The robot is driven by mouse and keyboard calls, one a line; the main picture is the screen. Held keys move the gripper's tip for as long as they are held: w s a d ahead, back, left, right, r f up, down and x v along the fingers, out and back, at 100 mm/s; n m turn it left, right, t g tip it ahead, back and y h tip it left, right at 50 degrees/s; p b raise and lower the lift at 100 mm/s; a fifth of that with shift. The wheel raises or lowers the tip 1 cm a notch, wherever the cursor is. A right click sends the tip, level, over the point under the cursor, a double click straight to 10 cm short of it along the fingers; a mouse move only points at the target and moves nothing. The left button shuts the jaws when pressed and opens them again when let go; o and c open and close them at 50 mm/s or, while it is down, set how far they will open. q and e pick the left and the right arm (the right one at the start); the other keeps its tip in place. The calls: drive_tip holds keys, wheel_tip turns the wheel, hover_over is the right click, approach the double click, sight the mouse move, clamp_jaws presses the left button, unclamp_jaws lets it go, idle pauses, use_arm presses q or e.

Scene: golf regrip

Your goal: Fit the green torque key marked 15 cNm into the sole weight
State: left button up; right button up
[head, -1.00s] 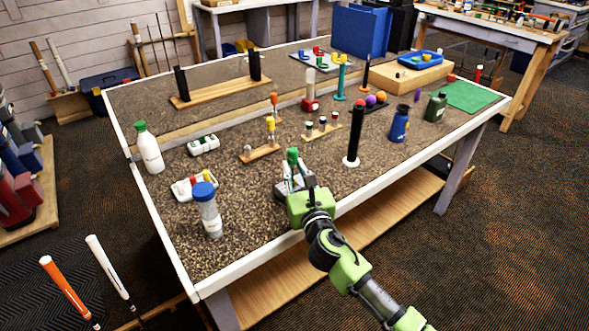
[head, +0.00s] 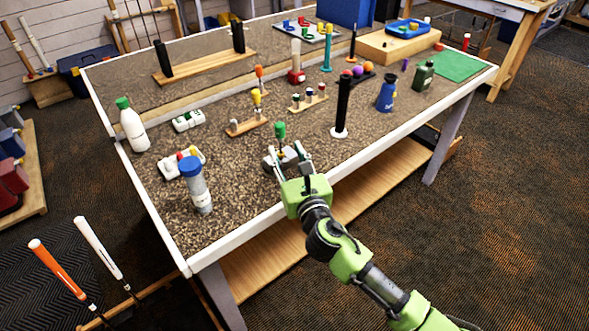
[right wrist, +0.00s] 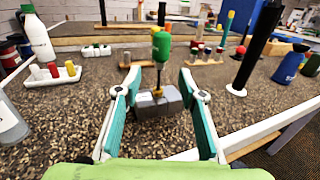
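The green torque key (head: 280,130) stands upright on a small grey block (right wrist: 172,103). Whether the tip is seated in the sole weight is too small to tell, and the 15 cNm mark is not readable. My right gripper (head: 285,156) is open and empty. In the right wrist view its fingers (right wrist: 159,72) are spread to either side of the key and block, with gaps. My left gripper is not in view.
A wooden stand (head: 247,127) with a yellow-handled key is behind. A blue-capped tube (head: 198,192) and white tray (head: 170,167) stand left. A black post (head: 342,105) rises to the right. Bare speckled bench top surrounds the block.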

drive_tip(key=v, duration=0.7)
drive_tip(key=shift+s, duration=0.3)
drive_tip(key=shift+d, duration=0.1)
